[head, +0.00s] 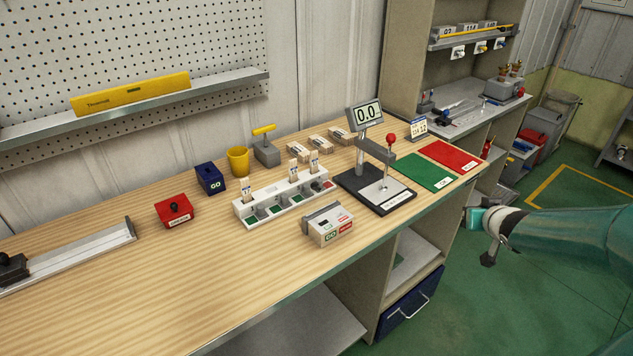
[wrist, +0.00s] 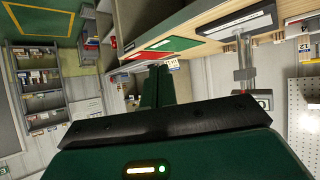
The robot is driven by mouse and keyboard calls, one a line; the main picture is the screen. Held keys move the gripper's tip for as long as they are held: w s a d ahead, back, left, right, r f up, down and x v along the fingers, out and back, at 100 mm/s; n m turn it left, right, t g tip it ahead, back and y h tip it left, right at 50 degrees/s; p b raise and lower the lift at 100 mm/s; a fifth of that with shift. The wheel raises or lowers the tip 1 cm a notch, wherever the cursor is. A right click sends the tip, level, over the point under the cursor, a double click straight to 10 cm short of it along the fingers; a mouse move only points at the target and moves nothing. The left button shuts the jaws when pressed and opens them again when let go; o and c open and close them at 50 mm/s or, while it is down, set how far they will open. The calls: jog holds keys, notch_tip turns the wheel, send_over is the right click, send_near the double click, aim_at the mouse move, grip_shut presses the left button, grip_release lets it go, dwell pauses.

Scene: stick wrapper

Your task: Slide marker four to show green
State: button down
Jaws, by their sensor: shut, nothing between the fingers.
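A long white rack (head: 286,209) stands on the wooden bench in the head view. It has a row of small windows with grey sliders; several windows show green, and the one at the right end shows red (head: 326,185). Upright wooden sticks with white tags stand in some slots. The slot numbers are too small to read, so I cannot tell which marker is four. My gripper (head: 487,259) is off the bench's right front side, well apart from the rack. In the wrist view my gripper (wrist: 158,72) is shut and empty; the rack is not visible there.
A grey-white box (head: 328,226) stands just in front of the rack. A dark-based gauge stand (head: 388,203) with a red knob is right of it, then green (head: 428,174) and red (head: 452,155) mats. A yellow cup (head: 238,161) stands behind.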

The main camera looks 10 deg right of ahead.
jog(key=a+r+n+g+h, duration=0.1)
jog(key=a+g, duration=0.3)
jog(key=a, duration=1.3)
jog(key=s+a+r+n+y, duration=0.1)
jog(key=s+a+r, duration=0.3)
jog(key=s+a, duration=0.4)
jog(key=s+a+r+n+g+y, duration=0.1)
jog(key=s+a+r+y, duration=0.2)
jog(key=s+a, duration=0.5)
jog(key=shift+s+a+r+y, duration=0.3)
jog(key=shift+a+r+y, duration=0.15)
jog(key=shift+a, duration=0.8)
jog(key=shift+w+d, duration=0.1)
jog(key=shift+w, duration=0.05)
